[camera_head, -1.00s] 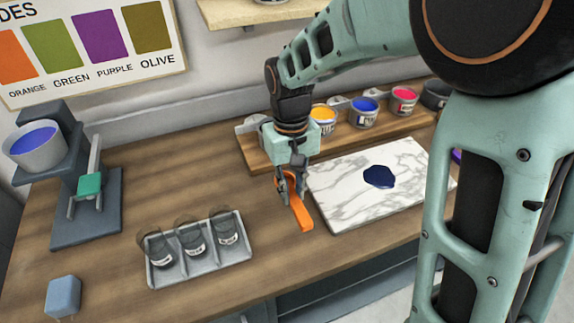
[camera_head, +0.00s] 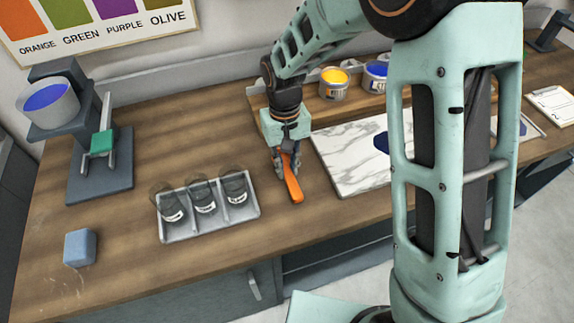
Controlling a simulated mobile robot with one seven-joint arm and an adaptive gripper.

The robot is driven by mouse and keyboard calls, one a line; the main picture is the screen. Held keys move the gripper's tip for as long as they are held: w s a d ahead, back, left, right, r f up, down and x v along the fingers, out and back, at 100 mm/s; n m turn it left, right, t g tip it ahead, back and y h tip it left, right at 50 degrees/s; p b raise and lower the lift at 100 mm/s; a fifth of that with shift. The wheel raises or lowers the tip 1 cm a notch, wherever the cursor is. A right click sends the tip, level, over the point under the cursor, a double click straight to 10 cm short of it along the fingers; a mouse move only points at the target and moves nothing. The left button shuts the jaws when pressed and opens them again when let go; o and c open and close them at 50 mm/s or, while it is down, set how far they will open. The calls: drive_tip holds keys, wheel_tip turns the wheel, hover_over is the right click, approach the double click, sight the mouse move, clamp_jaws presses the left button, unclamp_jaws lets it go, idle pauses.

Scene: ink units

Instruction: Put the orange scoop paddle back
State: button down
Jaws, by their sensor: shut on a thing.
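The orange scoop paddle (camera_head: 292,184) is in my gripper (camera_head: 286,160), in the head view, right of the tray of jars and left of the marble slab. My gripper points down and is shut on the paddle's upper part. The paddle's lower end reaches toward the wooden counter; I cannot tell whether it touches. The wooden rack (camera_head: 309,108) at the back holds a yellow ink tub (camera_head: 334,86) and a blue ink tub (camera_head: 375,77). My arm hides the rack's right part.
A marble slab (camera_head: 345,165) with dark blue ink lies close right of my gripper. A grey tray (camera_head: 180,236) holds three dark jars. A blue block (camera_head: 80,247) and a stand with a blue-filled tub (camera_head: 47,104) are at left. A clipboard (camera_head: 552,103) lies at far right.

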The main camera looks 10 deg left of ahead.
sight(286, 166)
drive_tip(key=shift+f, duration=0.25)
drive_tip(key=c, duration=1.8)
unclamp_jaws()
drive_tip(key=shift+r, duration=0.1)
drive_tip(key=r, duration=1.2)
drive_tip(key=shift+w+a+r, duration=0.15)
drive_tip(key=shift+w+a, duration=0.05)
drive_tip(key=shift+w, duration=0.15)
drive_tip(key=shift+w, duration=0.1)
